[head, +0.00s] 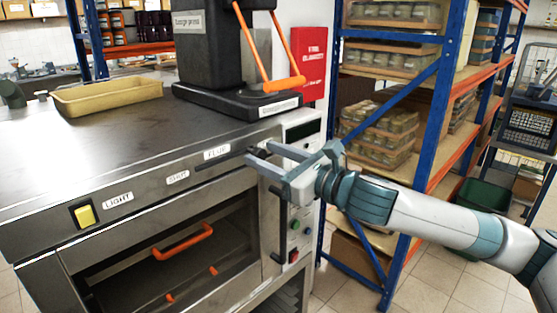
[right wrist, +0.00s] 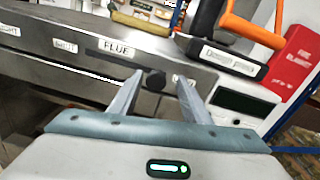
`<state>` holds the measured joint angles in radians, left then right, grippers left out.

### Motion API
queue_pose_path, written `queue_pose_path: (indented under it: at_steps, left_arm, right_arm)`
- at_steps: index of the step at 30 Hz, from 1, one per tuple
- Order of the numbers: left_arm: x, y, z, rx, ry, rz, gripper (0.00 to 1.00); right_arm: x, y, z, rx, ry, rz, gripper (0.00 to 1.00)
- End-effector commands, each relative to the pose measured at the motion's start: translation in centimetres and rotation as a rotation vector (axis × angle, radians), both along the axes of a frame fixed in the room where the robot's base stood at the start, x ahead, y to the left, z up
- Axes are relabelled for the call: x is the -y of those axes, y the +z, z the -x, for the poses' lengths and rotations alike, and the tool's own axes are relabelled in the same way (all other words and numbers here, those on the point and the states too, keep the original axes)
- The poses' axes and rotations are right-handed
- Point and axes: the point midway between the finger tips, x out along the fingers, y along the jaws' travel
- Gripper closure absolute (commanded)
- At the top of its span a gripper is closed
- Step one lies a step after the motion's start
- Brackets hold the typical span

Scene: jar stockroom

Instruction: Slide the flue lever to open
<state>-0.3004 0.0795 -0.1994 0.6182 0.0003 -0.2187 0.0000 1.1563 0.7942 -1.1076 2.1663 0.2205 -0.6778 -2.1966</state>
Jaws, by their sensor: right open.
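The flue lever's black knob (right wrist: 155,79) shows in the right wrist view at the right end of a dark slot (right wrist: 112,58) in the steel oven front. The FLUE label (right wrist: 117,48) is above the slot and the SHUT label (right wrist: 65,46) is at its left end. A pale label right of the knob is partly hidden by a finger. My right gripper (head: 258,153) is open at the panel, its fingers (right wrist: 157,76) on either side of the knob in the picture. I cannot tell whether they touch it. My left gripper is not in view.
A black press (head: 215,50) with orange handles and a tan tray (head: 108,95) stand on the oven top (head: 120,135). The oven door has an orange handle (head: 183,243). A yellow light switch (head: 84,214) is at left. Blue shelving (head: 420,120) stands close behind my right arm.

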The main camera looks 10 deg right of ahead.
Motion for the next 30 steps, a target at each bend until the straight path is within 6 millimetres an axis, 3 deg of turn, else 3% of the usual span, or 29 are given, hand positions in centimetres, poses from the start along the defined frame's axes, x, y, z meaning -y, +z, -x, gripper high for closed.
queue_pose_path:
  at_steps: [11,30]
  left_arm:
    - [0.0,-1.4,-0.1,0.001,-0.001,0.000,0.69]
    - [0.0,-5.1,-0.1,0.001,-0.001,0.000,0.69]
  right_arm:
    - [1.9,-0.3,2.3,0.001,-0.001,0.002,0.57]
    - [8.9,-0.3,11.1,0.002,-0.003,0.001,0.57]
